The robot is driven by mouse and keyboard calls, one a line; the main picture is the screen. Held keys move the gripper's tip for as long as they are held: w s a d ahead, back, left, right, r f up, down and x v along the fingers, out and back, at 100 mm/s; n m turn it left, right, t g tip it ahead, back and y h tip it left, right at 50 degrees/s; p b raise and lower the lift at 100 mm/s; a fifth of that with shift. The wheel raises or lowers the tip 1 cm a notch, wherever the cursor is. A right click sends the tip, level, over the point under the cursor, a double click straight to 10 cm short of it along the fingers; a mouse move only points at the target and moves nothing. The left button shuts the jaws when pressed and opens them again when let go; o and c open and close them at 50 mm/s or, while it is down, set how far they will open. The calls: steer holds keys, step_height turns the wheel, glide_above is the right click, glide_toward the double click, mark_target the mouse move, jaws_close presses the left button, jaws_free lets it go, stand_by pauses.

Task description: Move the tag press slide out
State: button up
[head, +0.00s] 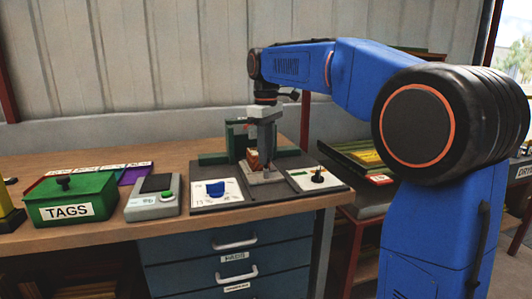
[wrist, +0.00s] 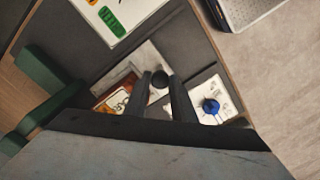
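The tag press (head: 238,157) is a green frame on a dark base plate at the back of the workbench. Its slide is a pale metal plate (wrist: 128,68) with a dark round knob (wrist: 159,80) on it. A brown block (head: 254,160) with a pale tag stands beside my gripper; it also shows in the wrist view (wrist: 115,100). My gripper (head: 266,150) points down over the slide. In the wrist view its two dark fingers (wrist: 160,76) stand apart, one on each side of the knob. I cannot tell whether they touch it.
A panel with a black knob (head: 316,177) is on the right. The bench front edge is close.

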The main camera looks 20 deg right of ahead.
jaws_close()
steer(key=s, duration=1.2)
steer(key=shift+s, duration=0.15)
steer(key=o, duration=0.6)
jaws_free()
steer(key=shift+s, duration=0.15)
step_height(320, 180, up, 17)
steer(key=shift+r, duration=0.2)
